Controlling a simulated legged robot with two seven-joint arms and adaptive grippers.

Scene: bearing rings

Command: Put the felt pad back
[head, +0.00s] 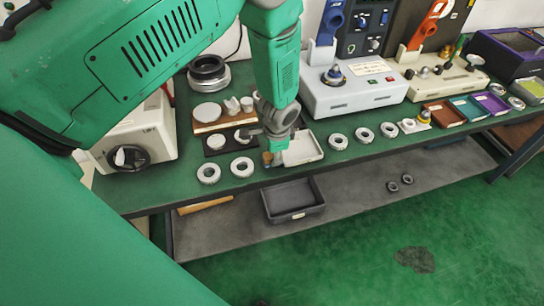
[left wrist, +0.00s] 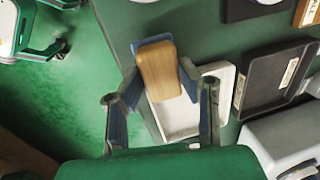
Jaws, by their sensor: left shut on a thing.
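The felt pad (left wrist: 158,70) appears to be the small wooden-backed block with a blue-grey edge under it, in the left wrist view. My left gripper (left wrist: 160,85) is shut on it, one finger on each side. In the head view my left gripper (head: 272,152) points down at the bench's front edge, and a bit of the block (head: 267,158) shows beside its fingers. A shallow white tray (head: 305,149) lies just right of the gripper. It also shows in the left wrist view (left wrist: 176,122), partly behind the block. I cannot tell whether the block touches the bench. My right gripper is not in view.
Two rings (head: 208,172) lie left of the gripper, before a dark mat (head: 214,149) with discs. Several rings (head: 338,141) line the bench to the right. A white machine (head: 350,92) stands behind. A grey bin (head: 293,204) sits on the lower shelf.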

